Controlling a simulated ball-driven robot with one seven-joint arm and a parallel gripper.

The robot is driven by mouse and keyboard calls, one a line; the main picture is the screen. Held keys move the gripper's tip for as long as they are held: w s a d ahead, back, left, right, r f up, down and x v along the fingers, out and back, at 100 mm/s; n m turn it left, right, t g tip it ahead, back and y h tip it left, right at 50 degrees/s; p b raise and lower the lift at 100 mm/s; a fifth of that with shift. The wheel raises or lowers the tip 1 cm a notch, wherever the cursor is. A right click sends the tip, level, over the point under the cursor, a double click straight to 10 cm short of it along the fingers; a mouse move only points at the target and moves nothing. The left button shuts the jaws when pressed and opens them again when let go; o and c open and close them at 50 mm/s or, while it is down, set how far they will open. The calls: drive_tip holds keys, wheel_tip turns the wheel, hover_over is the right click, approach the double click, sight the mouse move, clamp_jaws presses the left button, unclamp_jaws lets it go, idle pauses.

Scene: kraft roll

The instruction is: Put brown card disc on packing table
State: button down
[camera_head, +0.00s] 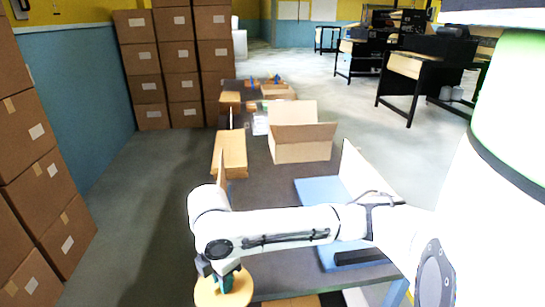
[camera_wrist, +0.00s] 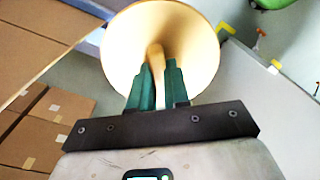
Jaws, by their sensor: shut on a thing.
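The brown card disc (camera_head: 236,292) is round and tan, at the bottom of the head view. In the wrist view the disc (camera_wrist: 195,35) fills the top middle, with a tan stem or knob on its face. My gripper (camera_head: 222,280) is shut on it; in the wrist view the green fingers (camera_wrist: 158,80) stand on either side of the stem. The dark packing table (camera_head: 256,193) runs away from me in the middle of the head view. The disc is at the table's near left end, and I cannot tell whether it touches anything.
On the table are an open cardboard box (camera_head: 302,150), a stack of flat card (camera_head: 230,153) and a blue mat (camera_head: 318,193) with a white upright panel. Stacked brown boxes (camera_head: 166,65) stand at the back left. Bare tabletop shows between the card stack and the mat.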

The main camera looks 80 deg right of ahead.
drive_tip(key=s+d+r+n, duration=0.4)
drive_tip(key=s+d+n, duration=0.3)
drive_tip(key=s+n, duration=0.45)
drive_tip(key=m+p, duration=0.1)
drive_tip(key=p, duration=0.1)
hover_over(257, 259)
drive_tip(key=f, duration=0.6)
drive_tip(key=s+a+f, duration=0.1)
drive_tip(key=f, duration=0.2)
drive_tip(key=shift+w+d+f, duration=0.3)
drive_tip(key=shift+d+f, duration=0.05)
drive_tip(key=shift+w+d+f, duration=0.1)
drive_tip(key=shift+f, duration=1.6)
drive_tip(key=shift+f, duration=0.15)
drive_tip(key=c, duration=1.1)
unclamp_jaws()
